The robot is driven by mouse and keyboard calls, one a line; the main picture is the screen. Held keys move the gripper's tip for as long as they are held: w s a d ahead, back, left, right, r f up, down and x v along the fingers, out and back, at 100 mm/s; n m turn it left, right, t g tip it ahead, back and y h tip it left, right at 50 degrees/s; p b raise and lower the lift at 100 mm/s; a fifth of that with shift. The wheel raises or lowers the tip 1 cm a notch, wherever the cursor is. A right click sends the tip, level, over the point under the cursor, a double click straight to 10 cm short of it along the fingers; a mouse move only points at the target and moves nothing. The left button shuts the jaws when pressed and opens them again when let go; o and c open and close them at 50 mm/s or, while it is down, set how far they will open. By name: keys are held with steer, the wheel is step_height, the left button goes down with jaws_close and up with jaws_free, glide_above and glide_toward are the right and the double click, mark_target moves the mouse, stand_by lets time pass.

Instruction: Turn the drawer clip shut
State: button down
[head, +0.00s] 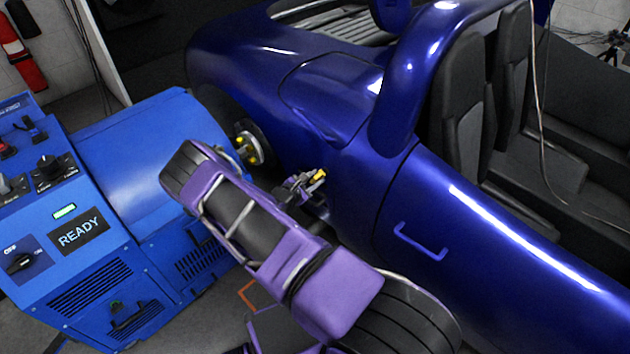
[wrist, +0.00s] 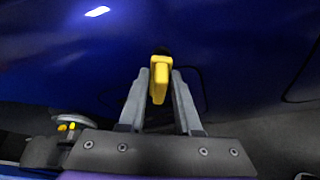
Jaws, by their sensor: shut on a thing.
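My gripper (head: 314,183) is beside the dark blue car's lower side. In the wrist view, its two grey fingers (wrist: 160,84) are shut on a small yellow tab (wrist: 159,68), with one finger on each side. The tab has a dark part behind it, against the blue bodywork. The yellow tab also shows at the gripper's tip in the head view. A drawer front with a black handle (head: 133,319) is low on the blue machine (head: 150,140).
The blue car (head: 340,100) fills the middle and right. A bare wheel hub (head: 250,143) with yellow studs is between the car and the machine. The machine has a READY sign (head: 80,235) and an OFF knob (head: 22,260). Grey floor shows below.

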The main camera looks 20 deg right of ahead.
steer(key=n+g+b, duration=0.2)
steer(key=n, duration=0.1)
steer(key=shift+n+g+h+b, duration=0.3)
steer(key=shift+n+b, duration=0.1)
stand_by(0.5)
steer(key=c, duration=0.8)
jaws_free()
steer(key=shift+c, duration=0.2)
steer(key=p+v, duration=0.2)
steer(key=v, duration=1.5)
steer(key=shift+a, duration=0.2)
steer(key=shift+r, duration=0.15)
